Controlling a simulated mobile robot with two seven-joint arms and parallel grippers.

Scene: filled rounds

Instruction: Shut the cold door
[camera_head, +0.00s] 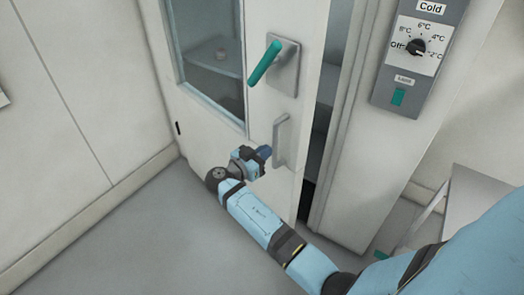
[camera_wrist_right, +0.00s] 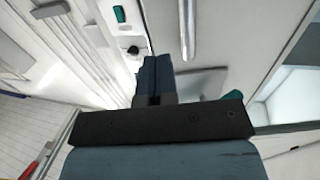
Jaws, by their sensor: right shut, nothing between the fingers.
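The cold door (camera_head: 225,130) is a pale door with a window, standing ajar. A dark gap (camera_head: 318,125) shows between its right edge and the frame. It has a teal lever (camera_head: 265,63) on a grey plate and a grey pull handle (camera_head: 280,141) below. My right gripper (camera_head: 266,152) is shut and empty, just left of the pull handle in the head view; I cannot tell if they touch. In the right wrist view the shut fingers (camera_wrist_right: 153,78) are in front of the door, with the pull handle (camera_wrist_right: 188,28) beyond. My left gripper is not in view.
A grey control panel (camera_head: 408,75) marked "Cold", with a dial (camera_head: 415,47) and a teal lock piece (camera_head: 398,97), is on the wall right of the door. A pale table (camera_head: 478,205) stands at the right. The floor (camera_head: 130,235) left of my arm is clear.

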